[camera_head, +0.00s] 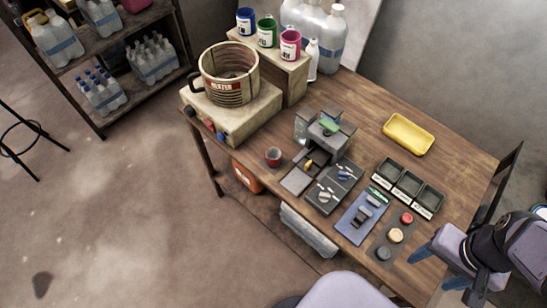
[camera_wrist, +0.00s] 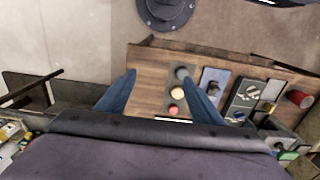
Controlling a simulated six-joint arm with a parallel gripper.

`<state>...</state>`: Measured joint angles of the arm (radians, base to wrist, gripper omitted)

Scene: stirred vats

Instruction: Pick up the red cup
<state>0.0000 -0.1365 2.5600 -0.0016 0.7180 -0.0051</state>
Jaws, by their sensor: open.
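My gripper (camera_head: 441,268) is at the right end of the table in the head view, far from the cup. In the wrist view my gripper (camera_wrist: 160,76) has its two blue fingers spread apart with nothing between them.
Between gripper and cup lie round buttons (camera_head: 396,235), a blue board (camera_head: 361,217), black trays (camera_head: 409,186) and a grey machine (camera_head: 325,130). A yellow tray (camera_head: 408,134) lies behind. A heater pot (camera_head: 229,76) stands on a block left of the machine.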

